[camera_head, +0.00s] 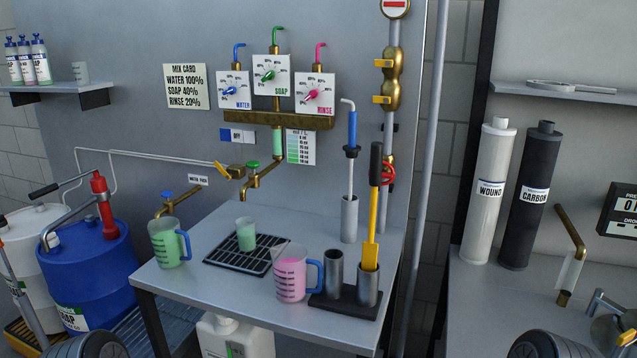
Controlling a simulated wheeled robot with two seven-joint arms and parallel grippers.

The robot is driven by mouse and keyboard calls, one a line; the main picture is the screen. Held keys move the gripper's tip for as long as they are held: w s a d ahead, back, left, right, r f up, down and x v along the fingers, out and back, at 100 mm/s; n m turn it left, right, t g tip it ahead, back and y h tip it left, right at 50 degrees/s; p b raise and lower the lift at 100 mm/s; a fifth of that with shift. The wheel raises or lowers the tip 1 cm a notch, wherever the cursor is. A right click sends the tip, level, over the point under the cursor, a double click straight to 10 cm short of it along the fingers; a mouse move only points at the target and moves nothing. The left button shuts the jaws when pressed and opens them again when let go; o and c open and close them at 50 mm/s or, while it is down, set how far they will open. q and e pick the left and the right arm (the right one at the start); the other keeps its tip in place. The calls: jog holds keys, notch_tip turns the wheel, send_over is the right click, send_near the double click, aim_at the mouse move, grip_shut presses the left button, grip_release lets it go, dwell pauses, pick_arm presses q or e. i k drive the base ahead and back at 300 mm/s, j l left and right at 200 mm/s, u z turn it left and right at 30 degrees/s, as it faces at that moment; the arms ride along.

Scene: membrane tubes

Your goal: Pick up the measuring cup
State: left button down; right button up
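Several graduated cups are in view, and I cannot tell which one the task means. A clear jug with green liquid and a blue handle (168,244) stands upright at the left of the steel table. A similar jug with pink liquid (290,275) stands at the front centre, beside the black tube holder. A small handleless cup with pale green liquid (245,235) stands on the black drain grate (222,255). Another small cup (80,73) sits on the upper left shelf. Neither of my grippers can be made out in this view.
A black holder (325,302) with two metal tubes, one holding a yellow tool (371,235), stands at the front right. Brass taps (262,178) overhang the table. Blue and white drums (85,265) stand left. Wound and carbon filters (528,200) stand right.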

aim_at(246, 228)
jog(key=z, duration=1.9)
jog(key=k+j, duration=0.4)
jog(key=k, duration=0.2)
jog(key=k+j, duration=0.4)
jog(key=k, duration=0.2)
